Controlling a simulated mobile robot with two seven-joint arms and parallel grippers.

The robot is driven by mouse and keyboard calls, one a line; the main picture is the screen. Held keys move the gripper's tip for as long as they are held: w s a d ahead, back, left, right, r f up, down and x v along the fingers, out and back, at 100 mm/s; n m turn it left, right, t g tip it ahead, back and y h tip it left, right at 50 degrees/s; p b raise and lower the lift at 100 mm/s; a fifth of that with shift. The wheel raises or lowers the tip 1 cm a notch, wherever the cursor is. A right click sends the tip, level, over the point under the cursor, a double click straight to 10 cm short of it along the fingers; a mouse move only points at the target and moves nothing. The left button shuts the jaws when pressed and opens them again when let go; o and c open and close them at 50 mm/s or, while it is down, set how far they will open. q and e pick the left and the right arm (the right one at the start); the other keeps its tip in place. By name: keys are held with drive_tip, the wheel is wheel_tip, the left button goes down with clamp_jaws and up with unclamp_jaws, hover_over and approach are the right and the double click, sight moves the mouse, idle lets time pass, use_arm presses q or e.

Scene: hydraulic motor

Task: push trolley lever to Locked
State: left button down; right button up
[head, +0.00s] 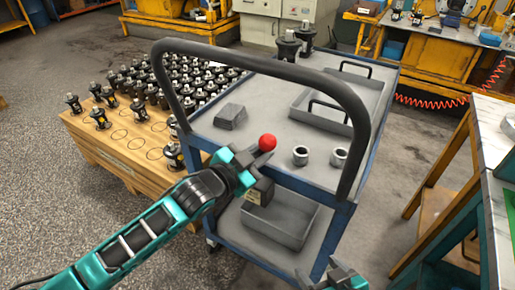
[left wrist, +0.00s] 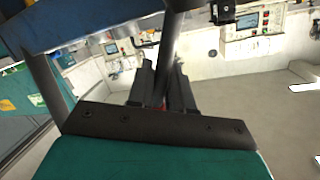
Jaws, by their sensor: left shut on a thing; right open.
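The trolley (head: 270,102) has a blue frame, a grey top and a dark hoop handle. Its lever shows as a red ball knob (head: 267,142) at the trolley's near edge, inside the hoop. My left gripper (head: 254,155) is shut just below the knob, on the lever; its fingers hide most of the shaft. In the left wrist view a dark rod runs between the two fingers (left wrist: 163,92), with a little red low between them. A small box with a pale label (head: 259,192) sits below the gripper. My right gripper (head: 342,277) is open at the bottom edge, partly cut off, apart from the trolley.
The trolley top carries a grey block (head: 230,117), two metal rings (head: 301,156), a tray (head: 310,122) and dark motors (head: 288,48). A lower tray (head: 280,235) sits beneath. A wooden pallet (head: 98,150) with many motors stands left; a workbench (head: 492,125) stands right.

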use_arm(q)
drive_tip(key=shift+f, duration=0.1)
drive_tip(key=c, duration=1.1)
unclamp_jaws()
drive_tip(key=shift+d, duration=0.1)
drive_tip(key=shift+c, duration=0.2)
drive_tip(key=shift+s, duration=0.1)
drive_tip(key=shift+s+a, duration=0.15)
drive_tip(key=shift+a, duration=0.1)
drive_tip(key=p+v, duration=0.1)
drive_tip(key=v, duration=1.1)
drive_tip(key=shift+p, duration=0.35)
drive_tip(key=shift+s+a, duration=0.1)
drive_tip(key=shift+s, duration=0.05)
